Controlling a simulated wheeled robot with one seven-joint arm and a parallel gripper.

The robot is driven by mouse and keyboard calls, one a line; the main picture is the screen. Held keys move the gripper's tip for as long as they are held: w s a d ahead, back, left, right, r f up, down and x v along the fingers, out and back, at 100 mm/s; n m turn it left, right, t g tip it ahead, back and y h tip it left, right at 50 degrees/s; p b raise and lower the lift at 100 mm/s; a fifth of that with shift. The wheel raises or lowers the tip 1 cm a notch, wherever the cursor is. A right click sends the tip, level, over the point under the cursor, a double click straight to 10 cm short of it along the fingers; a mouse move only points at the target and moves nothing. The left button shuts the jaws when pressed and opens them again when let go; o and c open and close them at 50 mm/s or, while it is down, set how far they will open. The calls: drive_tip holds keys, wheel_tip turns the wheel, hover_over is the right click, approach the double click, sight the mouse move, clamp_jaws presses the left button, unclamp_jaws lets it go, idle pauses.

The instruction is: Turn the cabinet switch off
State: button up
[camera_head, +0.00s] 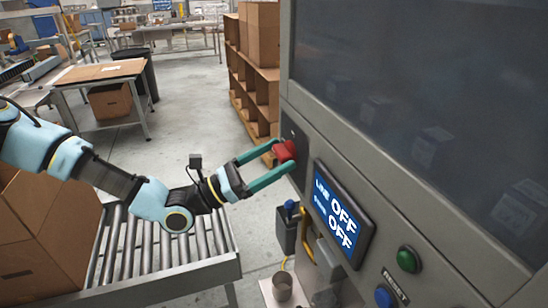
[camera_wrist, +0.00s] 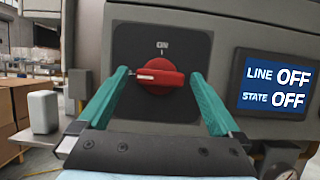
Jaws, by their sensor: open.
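The cabinet switch is a red rotary knob (camera_wrist: 160,77) on a square black plate (camera_wrist: 188,42) with an ON mark at its top. Its white pointer line lies level and points left, away from ON. In the head view the knob (camera_head: 284,151) sits on the grey cabinet's side. My gripper (camera_wrist: 160,82) is open, with one teal finger on each side of the knob. In the head view my gripper (camera_head: 275,162) reaches the knob from the left. I cannot tell whether the fingers touch it. A display (camera_head: 343,214) reads LINE OFF, STATE OFF.
A green button (camera_head: 408,259) and a blue button (camera_head: 384,296) sit below the display. A roller conveyor (camera_head: 160,250) with cardboard boxes (camera_head: 45,240) runs beneath my arm. A wooden shelf (camera_head: 250,85) stands behind. Open floor lies between the shelf and the table (camera_head: 105,70).

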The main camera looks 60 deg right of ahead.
drive_tip(key=b+v, duration=0.4)
drive_tip(key=v, duration=0.6)
drive_tip(key=shift+w+a+f, duration=0.15)
drive_tip(key=shift+w+a, duration=0.05)
drive_tip(key=shift+a, duration=0.05)
drive_tip(key=shift+a, duration=0.1)
drive_tip(key=w+a+f+m+t+y, duration=0.2)
drive_tip(key=a+f+m+y, duration=0.35)
drive_tip(key=a, duration=0.35)
drive_tip(key=w+a+f+m+t+y, duration=0.2)
drive_tip(key=a+f+m+y, duration=0.2)
drive_tip(key=a+y, duration=0.45)
drive_tip(key=w+a+r+m+t+y, duration=0.1)
drive_tip(key=w+a+r+t+y, duration=0.1)
drive_tip(key=w+a+r+t, duration=0.2)
drive_tip(key=w+a+r+m+t+y, duration=0.2)
drive_tip(key=w+a+r+t, duration=0.2)
drive_tip(key=w+a, duration=0.7)
drive_tip(key=a+t, duration=0.2)
drive_tip(key=a, duration=0.6)
drive_tip(key=shift+r, duration=0.3)
